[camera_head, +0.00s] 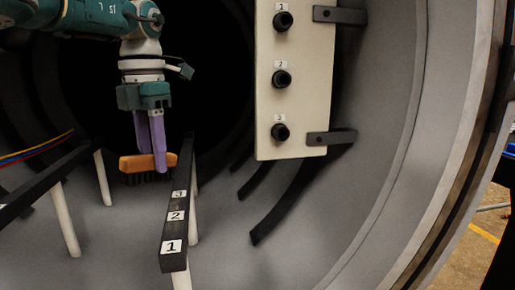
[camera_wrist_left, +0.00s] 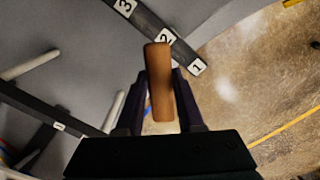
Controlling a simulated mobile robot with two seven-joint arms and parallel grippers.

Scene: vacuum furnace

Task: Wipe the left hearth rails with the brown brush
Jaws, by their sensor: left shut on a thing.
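My left gripper (camera_head: 155,160) has purple fingers pointing down and is shut on the brown brush (camera_head: 132,163). The brush's orange-brown block lies crosswise with dark bristles below. It also shows between the fingers in the left wrist view (camera_wrist_left: 160,85). A dark hearth rail with labels 1, 2 and 3 (camera_head: 174,232) stands just right of the brush; it crosses the top of the left wrist view (camera_wrist_left: 150,22). Another dark rail (camera_head: 62,165) on white posts stands left of the brush. I cannot tell whether the bristles touch a rail. My right gripper is not in view.
A pale panel (camera_head: 292,100) with three black numbered knobs hangs right of my left arm on dark brackets. Coloured wires (camera_head: 38,148) run behind the left rail. The curved grey furnace wall (camera_head: 345,215) surrounds the rails. Free room lies between the two rails.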

